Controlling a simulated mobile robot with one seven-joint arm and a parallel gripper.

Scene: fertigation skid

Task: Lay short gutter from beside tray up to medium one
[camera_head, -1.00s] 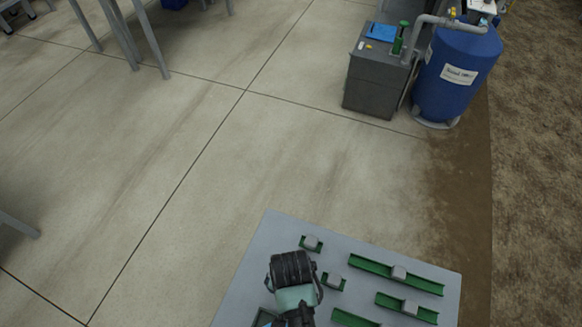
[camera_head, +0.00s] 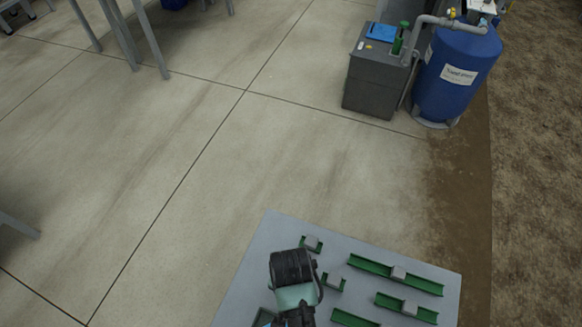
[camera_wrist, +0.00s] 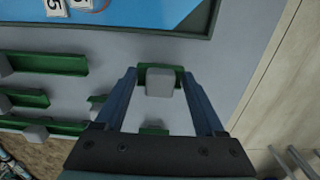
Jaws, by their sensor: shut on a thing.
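My gripper (camera_wrist: 162,100) is closed in the wrist view on a grey block (camera_wrist: 160,83) that sits on a short green gutter (camera_wrist: 147,68), beside the tray (camera_wrist: 150,32). I cannot tell whether this gutter still touches the table. In the head view my wrist hides it. Two other short gutters with grey blocks (camera_head: 311,243) (camera_head: 333,282) lie farther up the table. To their right lie a long gutter (camera_head: 370,267), a shorter, medium-looking one (camera_head: 425,314) and another cut off by the frame (camera_head: 350,318). Gutters also show at left in the wrist view (camera_wrist: 60,64).
The grey tabletop (camera_head: 262,255) has bare room at its upper left. The tray holds a blue sheet (camera_wrist: 120,12) with numbered white cards. A blue tank (camera_head: 458,75) and grey cabinet (camera_head: 375,85) stand far off across open concrete floor.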

